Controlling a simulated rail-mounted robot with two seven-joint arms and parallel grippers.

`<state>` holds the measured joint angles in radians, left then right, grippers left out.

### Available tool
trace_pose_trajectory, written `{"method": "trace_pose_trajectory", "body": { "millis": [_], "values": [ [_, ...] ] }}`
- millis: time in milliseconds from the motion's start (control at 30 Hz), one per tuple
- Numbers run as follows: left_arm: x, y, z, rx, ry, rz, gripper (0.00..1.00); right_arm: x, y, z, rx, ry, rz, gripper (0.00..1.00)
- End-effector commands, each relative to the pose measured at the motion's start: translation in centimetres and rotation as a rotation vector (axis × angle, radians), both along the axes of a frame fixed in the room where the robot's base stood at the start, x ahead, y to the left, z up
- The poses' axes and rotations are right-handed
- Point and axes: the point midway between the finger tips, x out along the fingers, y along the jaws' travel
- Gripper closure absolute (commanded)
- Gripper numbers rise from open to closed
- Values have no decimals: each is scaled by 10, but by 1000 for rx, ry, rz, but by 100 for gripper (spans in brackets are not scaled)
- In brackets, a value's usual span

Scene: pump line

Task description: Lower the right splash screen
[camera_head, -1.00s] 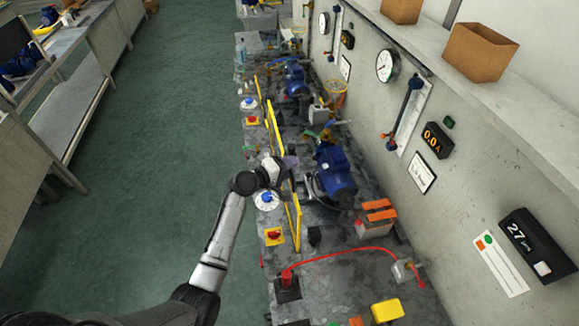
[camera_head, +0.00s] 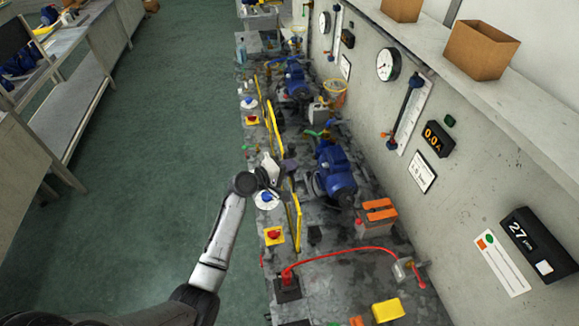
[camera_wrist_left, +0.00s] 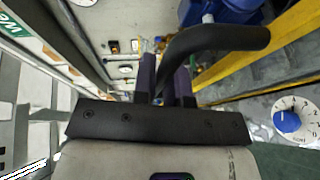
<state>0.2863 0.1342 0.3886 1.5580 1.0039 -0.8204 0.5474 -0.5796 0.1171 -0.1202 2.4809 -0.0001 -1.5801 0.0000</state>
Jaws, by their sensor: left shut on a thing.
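A yellow-framed splash screen (camera_head: 298,222) stands along the front edge of the bench, beside the nearer blue pump. Another yellow-framed screen (camera_head: 274,128) stands farther along. My left gripper (camera_head: 288,165) is at the far end of the nearer screen. In the left wrist view its purple fingers (camera_wrist_left: 166,82) are shut on a dark bent handle (camera_wrist_left: 220,40), which sticks out to the right past them. The yellow frame (camera_wrist_left: 270,52) runs diagonally to the right of the fingers. Where the handle joins the screen is hard to see. My right gripper is in neither view.
The nearer blue pump (camera_head: 335,175) sits behind the screen. A blue-knobbed white dial (camera_head: 266,200) and a red knob on a yellow plate (camera_head: 273,235) lie just in front. A red hose (camera_head: 345,250) crosses the near bench. The green floor (camera_head: 165,150) is clear.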

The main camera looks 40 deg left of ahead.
Motion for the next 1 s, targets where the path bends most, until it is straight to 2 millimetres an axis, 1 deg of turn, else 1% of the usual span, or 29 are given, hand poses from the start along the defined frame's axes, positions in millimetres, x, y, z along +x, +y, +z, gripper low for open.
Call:
{"method": "trace_pose_trajectory", "body": {
  "millis": [33, 167, 300, 500, 600, 700, 800, 1000],
  "values": [
    [0, 0, -16, 0, 5, 0, 100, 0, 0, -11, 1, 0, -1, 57],
    [-1, 0, -49, 1, 6, -1, 100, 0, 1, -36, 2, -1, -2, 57],
    [-1, 1, -91, 1, 6, -1, 100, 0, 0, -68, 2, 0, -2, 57],
    [0, 1, -143, 1, 5, 0, 100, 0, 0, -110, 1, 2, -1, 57],
    [-1, 1, -165, 2, 5, 0, 100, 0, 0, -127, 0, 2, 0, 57],
    [0, 0, -183, 1, 4, -1, 100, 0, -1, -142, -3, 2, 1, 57],
    [0, 0, -197, 1, 4, 0, 100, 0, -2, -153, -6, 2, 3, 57],
    [0, 0, -211, 0, 3, -1, 100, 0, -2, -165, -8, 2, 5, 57]
  ]
}}
